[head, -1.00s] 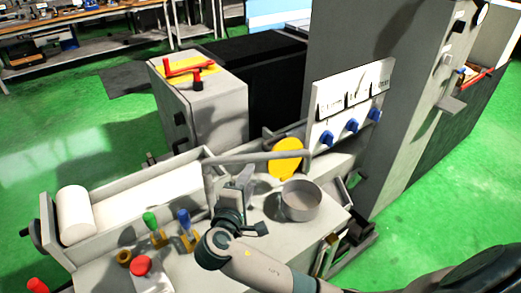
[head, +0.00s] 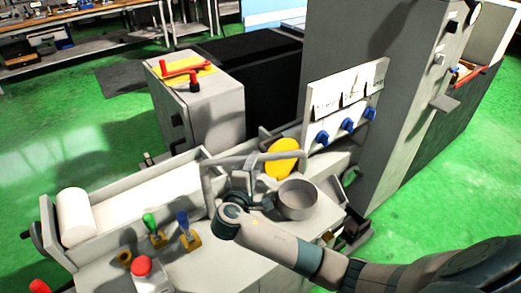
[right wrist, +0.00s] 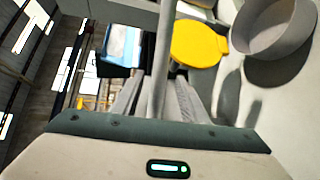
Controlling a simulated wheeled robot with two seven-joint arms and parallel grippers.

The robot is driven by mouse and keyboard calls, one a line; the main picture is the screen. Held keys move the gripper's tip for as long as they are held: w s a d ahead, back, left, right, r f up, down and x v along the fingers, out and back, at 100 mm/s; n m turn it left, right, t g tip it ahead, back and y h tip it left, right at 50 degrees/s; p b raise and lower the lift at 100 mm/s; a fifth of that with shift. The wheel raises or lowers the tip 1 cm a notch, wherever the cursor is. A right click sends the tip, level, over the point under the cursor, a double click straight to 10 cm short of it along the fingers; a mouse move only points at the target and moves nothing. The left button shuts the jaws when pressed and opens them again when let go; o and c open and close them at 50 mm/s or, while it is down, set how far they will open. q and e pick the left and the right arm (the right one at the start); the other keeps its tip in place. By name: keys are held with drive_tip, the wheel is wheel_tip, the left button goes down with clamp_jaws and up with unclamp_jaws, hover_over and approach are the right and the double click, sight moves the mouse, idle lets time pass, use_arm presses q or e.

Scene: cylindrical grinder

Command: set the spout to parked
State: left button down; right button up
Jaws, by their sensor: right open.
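The spout (head: 232,160) is a grey bent pipe on an upright post on the machine's table. Its arm reaches right toward a yellow disc (head: 282,158). In the right wrist view the spout (right wrist: 163,45) runs up between my finger tips. My right gripper (head: 241,181) is at the spout, just below its arm, with its wrist partly hiding the fingers. In the right wrist view my right gripper (right wrist: 158,98) is open, with the pipe between the fingers; I cannot tell if they touch it. My left gripper is not in view.
A round grey bowl (head: 297,199) stands right of my gripper. A panel with blue knobs (head: 347,125) stands behind.

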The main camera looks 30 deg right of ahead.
drive_tip(key=p+x, duration=0.2)
drive_tip(key=x, duration=0.6)
drive_tip(key=shift+w+d, duration=0.2)
drive_tip(key=shift+w, duration=0.05)
drive_tip(key=shift+f, duration=0.1)
clamp_jaws()
